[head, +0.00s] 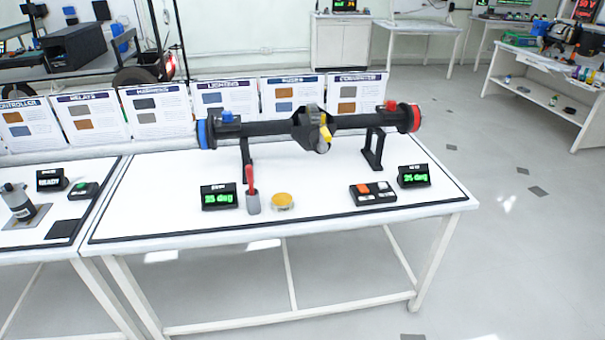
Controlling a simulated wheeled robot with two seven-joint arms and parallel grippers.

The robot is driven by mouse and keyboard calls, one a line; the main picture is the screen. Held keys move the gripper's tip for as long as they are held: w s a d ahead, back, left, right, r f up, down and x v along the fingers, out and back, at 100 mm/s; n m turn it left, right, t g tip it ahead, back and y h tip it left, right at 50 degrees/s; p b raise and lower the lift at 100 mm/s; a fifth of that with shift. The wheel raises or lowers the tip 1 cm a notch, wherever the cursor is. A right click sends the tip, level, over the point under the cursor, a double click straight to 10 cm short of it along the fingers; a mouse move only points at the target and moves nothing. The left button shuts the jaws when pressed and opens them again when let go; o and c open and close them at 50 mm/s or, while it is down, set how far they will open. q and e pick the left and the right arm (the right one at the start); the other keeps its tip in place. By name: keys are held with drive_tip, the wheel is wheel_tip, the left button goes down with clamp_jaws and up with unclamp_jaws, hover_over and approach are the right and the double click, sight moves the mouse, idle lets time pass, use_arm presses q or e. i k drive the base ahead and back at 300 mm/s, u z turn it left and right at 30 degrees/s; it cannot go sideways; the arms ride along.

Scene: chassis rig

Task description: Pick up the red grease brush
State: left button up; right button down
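The red grease brush (250,178) stands upright with its red handle up, its lower end in a small grey holder (253,204) on the white table. The holder hides the lower end of the brush. A round tub of yellow-orange grease (282,201) sits just right of the holder, apart from it. Neither of my grippers shows in the head view.
A black axle (270,128) with blue and red ends rests on stands behind the brush. A green-lit display (219,196) stands close left of the holder. A button box (372,193) and another display (413,176) are at right. The table's front edge (280,221) is clear.

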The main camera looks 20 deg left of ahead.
sight(248, 171)
drive_tip(key=z, duration=0.05)
drive_tip(key=i, duration=0.9)
drive_tip(key=u, duration=0.75)
drive_tip(key=i, duration=0.3)
drive_tip(key=u, duration=0.25)
